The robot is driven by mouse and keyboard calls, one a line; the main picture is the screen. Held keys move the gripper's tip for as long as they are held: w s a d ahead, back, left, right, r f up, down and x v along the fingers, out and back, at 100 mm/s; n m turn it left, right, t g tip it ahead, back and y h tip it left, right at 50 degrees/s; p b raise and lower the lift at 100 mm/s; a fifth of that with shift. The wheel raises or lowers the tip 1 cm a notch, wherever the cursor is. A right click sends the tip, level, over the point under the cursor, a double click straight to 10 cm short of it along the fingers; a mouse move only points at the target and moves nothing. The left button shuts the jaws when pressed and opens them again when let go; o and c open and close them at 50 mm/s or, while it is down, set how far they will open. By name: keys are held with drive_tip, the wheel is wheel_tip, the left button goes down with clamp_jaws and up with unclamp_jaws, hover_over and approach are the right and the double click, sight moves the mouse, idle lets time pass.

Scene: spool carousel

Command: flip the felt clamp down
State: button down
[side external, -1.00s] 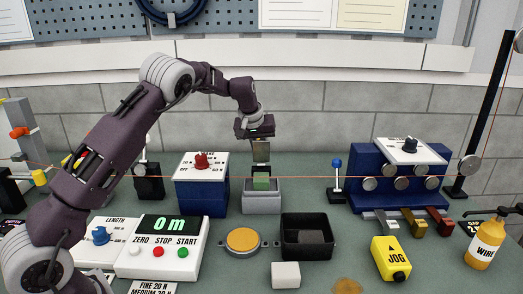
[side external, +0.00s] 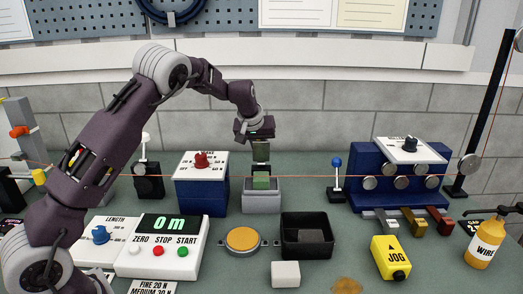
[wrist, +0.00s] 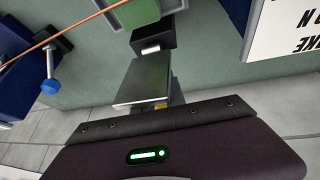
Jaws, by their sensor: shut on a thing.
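The felt clamp is a grey block base (side external: 262,201) with a green felt part (side external: 262,183) on top, standing at the middle of the bench. My gripper (side external: 261,167) points straight down over it, its fingertips at the top of the green part. It is shut on the clamp's upper part; the fingers hide the exact grip and the flap's angle. In the wrist view, the green part (wrist: 137,12) shows at the top edge, touching or just past the dark fingertips (wrist: 153,40). The orange wire (wrist: 62,32) runs in to the clamp.
A blue box with a red knob (side external: 201,162) stands close left of the clamp. A blue-balled lever (side external: 337,165) and a blue roller block (side external: 395,180) stand to the right. A black tray (side external: 307,252) and a round yellow-topped dish (side external: 243,241) lie in front.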

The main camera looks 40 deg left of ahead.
sight(261, 151)
drive_tip(key=t, duration=0.1)
drive_tip(key=r+y, duration=0.1)
drive_tip(key=t+y, duration=0.1)
drive_tip(key=shift+s+d+r+t, duration=0.25)
drive_tip(key=shift+s+r+t, duration=0.05)
drive_tip(key=t+y, duration=0.1)
drive_tip(key=s+d+t+y, duration=0.1)
drive_tip(key=shift+d+r+m+t+y, duration=0.2)
drive_tip(key=shift+m+t+y, duration=0.1)
drive_tip(key=shift+m, duration=0.1)
drive_tip(key=t+y, duration=0.1)
drive_tip(key=s+d+t+y, duration=0.1)
drive_tip(key=t, duration=0.1)
drive_tip(key=shift+s+d+f+m+t+y, duration=0.1)
drive_tip(key=shift+s+m+t+y, duration=0.05)
drive_tip(key=shift+m+t+y, duration=0.2)
drive_tip(key=shift+s+d+f+m+t+y, duration=0.2)
drive_tip(key=shift+s+d+t+y, duration=0.15)
drive_tip(key=shift+t+y, duration=0.45)
drive_tip(key=shift+s+d+f+m+t+y, duration=0.15)
drive_tip(key=shift+s+d+t+y, duration=0.2)
drive_tip(key=shift+t, duration=0.6)
drive_tip(key=shift+r, duration=0.15)
drive_tip(key=c, duration=1.3)
unclamp_jaws()
drive_tip(key=shift+c, duration=0.2)
drive_tip(key=shift+f, duration=0.2)
